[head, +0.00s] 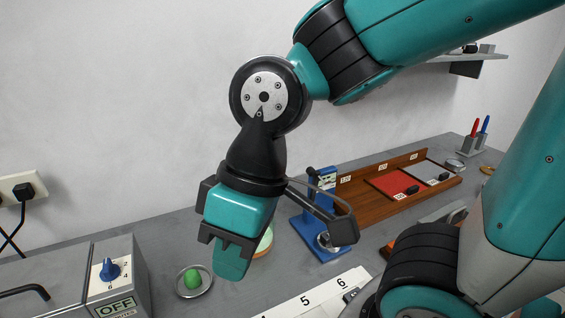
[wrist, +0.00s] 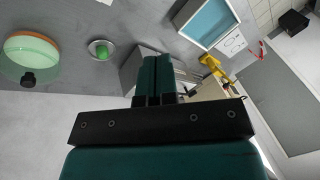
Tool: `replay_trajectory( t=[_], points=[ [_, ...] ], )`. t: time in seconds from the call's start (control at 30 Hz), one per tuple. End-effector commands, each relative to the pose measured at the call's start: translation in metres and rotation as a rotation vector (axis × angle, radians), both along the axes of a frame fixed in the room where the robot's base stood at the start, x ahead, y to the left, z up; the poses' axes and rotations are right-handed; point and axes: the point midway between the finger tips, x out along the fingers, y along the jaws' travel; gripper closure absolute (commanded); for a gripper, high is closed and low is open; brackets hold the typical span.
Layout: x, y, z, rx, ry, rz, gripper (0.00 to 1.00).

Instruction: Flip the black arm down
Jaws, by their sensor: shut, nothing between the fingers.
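A blue stand (head: 321,247) is on the grey table, right of my gripper in the head view. A short black piece, seemingly the black arm (head: 311,172), shows at the top of its post. My wrist parts cover some of the stand, so I cannot tell the arm's full shape or angle. My gripper (head: 232,262) points down over the table, left of and apart from the stand. Its two teal fingers (wrist: 157,77) are together and empty in the wrist view. The stand is not recognisable in the wrist view.
A green ball (head: 192,278) sits in a small dish left of my gripper. A grey box with a blue knob (head: 110,269) is at front left. A brown wooden tray (head: 365,207) lies behind the stand. A numbered white strip (head: 306,300) lies in front.

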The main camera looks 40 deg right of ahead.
Motion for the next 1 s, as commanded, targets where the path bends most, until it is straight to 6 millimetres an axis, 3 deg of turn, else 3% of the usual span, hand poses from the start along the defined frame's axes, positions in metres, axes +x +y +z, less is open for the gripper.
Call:
replay_trajectory(
  t=[0.27,0.37,0.43,0.57,0.6,0.7,0.8,0.9,1.0],
  points=[
    [0.007,-0.002,0.003,-0.009,0.006,-0.029,1.0],
    [0.039,-0.015,0.014,-0.056,0.044,-0.167,1.0],
    [0.078,-0.036,0.025,-0.113,0.091,-0.351,1.0],
    [0.166,-0.104,0.042,-0.246,0.22,-0.842,1.0],
    [0.19,-0.13,0.045,-0.283,0.261,-1.01,1.0],
    [0.235,-0.197,0.046,-0.366,0.363,-1.418,1.0],
    [0.261,-0.256,0.041,-0.425,0.453,-1.772,1.0],
    [0.273,-0.3,0.033,-0.465,0.522,-2.04,1.0],
    [0.277,-0.326,0.027,-0.486,0.564,-2.208,1.0]
  ],
)
